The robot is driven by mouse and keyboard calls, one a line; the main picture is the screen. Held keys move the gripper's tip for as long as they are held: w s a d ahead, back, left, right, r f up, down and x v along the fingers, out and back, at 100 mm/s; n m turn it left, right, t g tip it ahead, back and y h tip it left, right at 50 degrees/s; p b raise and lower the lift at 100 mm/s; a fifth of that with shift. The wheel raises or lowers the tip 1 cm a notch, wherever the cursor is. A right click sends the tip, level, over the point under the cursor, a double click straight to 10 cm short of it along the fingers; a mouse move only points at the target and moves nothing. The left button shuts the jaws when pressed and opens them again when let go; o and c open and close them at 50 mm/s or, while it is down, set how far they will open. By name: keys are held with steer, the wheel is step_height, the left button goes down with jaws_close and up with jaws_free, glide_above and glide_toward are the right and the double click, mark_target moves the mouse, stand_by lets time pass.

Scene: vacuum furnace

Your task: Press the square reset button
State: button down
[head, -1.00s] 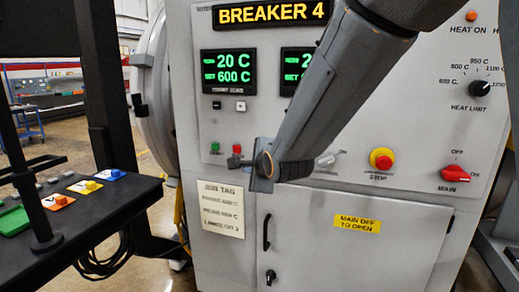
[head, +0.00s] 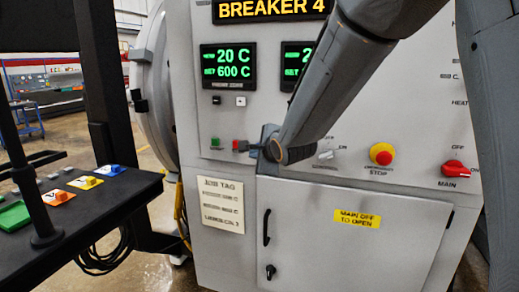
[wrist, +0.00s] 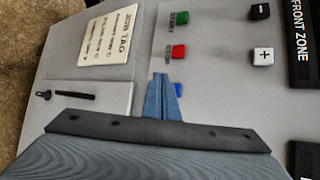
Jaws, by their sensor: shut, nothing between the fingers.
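A blue button (wrist: 179,90) shows in the wrist view beside the red stop button (wrist: 179,51), partly covered by my fingers. Its full outline and label are hidden, so I cannot tell if it is the square reset button. My gripper (wrist: 160,77) is shut and empty, with its tips just beside the blue button; contact cannot be told. In the head view my gripper (head: 250,147) is at the panel, just right of the red button (head: 239,146). The blue button is not visible there.
A green button (head: 215,143) is left of the red one. A red and yellow emergency stop (head: 381,155) and red main switch (head: 454,170) are to the right. The job tag (head: 213,205) and cabinet door handle (head: 266,228) are below.

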steer(key=shift+w+d+p, duration=0.25)
steer(key=shift+w, duration=0.4)
steer(key=shift+w+d+p, duration=0.25)
steer(key=shift+w, duration=0.4)
steer(key=shift+w, duration=0.15)
stand_by(1.1)
steer(key=shift+w+d+p, duration=0.1)
steer(key=shift+w+p, duration=0.15)
steer(key=shift+p, duration=0.25)
steer(key=shift+w+d+p, duration=0.2)
steer(key=shift+w+p, duration=0.1)
steer(key=shift+w, duration=0.15)
stand_by(0.5)
steer(key=shift+s+a, duration=0.1)
steer(key=shift+s, duration=0.1)
steer(key=shift+s+a, duration=0.2)
steer(key=shift+s, duration=0.45)
steer(key=shift+s, duration=0.1)
steer(key=s, duration=0.1)
steer(key=s+a, duration=0.1)
steer(key=s, duration=0.2)
steer(key=shift+s+a+p, duration=0.25)
steer(key=shift+a+p, duration=0.1)
